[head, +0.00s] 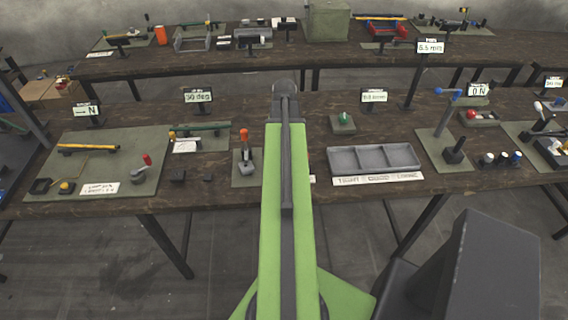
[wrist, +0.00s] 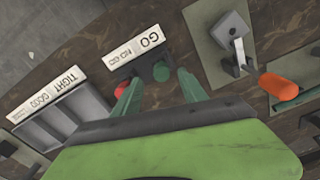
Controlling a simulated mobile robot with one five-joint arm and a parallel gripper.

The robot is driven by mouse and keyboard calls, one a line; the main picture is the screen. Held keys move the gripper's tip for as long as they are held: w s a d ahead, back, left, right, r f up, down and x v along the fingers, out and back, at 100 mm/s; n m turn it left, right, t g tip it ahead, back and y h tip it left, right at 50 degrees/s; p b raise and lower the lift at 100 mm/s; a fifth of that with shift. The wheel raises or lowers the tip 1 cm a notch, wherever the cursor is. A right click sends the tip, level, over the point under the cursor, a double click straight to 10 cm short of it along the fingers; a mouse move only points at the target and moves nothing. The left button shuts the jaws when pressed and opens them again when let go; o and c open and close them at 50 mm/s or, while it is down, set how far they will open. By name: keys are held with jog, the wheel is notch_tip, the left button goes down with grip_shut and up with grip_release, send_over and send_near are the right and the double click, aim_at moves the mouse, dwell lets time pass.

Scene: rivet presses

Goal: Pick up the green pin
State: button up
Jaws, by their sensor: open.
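The green pin (wrist: 161,71) shows end-on in the wrist view, just below the white GO / NO-GO label (wrist: 134,47). A red pin (wrist: 121,88) sits to its left, partly covered by my left finger. My gripper (wrist: 158,80) is open, with one finger on each side of the green pin. I cannot tell whether either finger touches it, or how far the fingertips are above it. In the head view my own arm hides the pins and the gripper.
A grey three-compartment tray (head: 373,171) stands right of my arm and shows at left in the wrist view (wrist: 93,96). An orange-handled toggle clamp (head: 244,140) stands to the left, at right in the wrist view (wrist: 278,87). A green knob (head: 344,118) sits behind the tray.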

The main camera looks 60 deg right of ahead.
notch_tip(320, 180, down, 5)
jog(key=b, duration=0.5)
jog(key=shift+w+a+f, duration=0.15)
jog(key=shift+f, duration=0.05)
jog(key=shift+r, duration=0.2)
grip_shut()
